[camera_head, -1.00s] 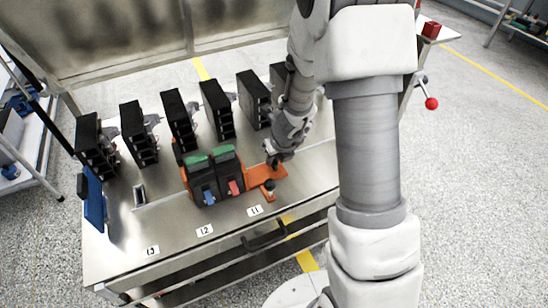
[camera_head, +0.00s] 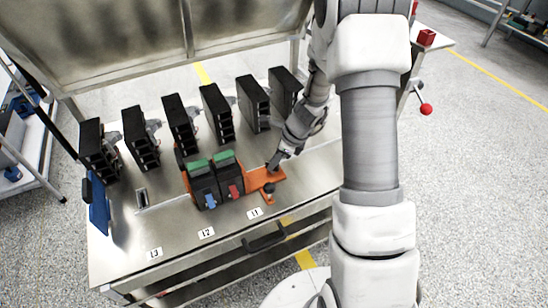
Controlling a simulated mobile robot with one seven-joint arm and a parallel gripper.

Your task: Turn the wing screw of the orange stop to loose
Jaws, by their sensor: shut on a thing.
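The orange stop (camera_head: 256,179) lies flat on the steel bench, just right of two dark breakers. A small dark knob (camera_head: 269,187) stands on its front arm. My gripper (camera_head: 271,167) reaches down from the upper right to the back part of the stop. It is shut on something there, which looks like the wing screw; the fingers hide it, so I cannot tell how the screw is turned. The left breaker (camera_head: 203,186) has a blue lever and the right breaker (camera_head: 230,175) a red lever. Both have green tops and sit against orange parts.
A row of black modules (camera_head: 219,115) stands along the back of the bench (camera_head: 170,231). A blue plate (camera_head: 98,205) is at the left end. Labels L1, L2 and L3 lie along the front, where the bench is mostly clear. A red-knobbed lever (camera_head: 425,109) sticks out at right.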

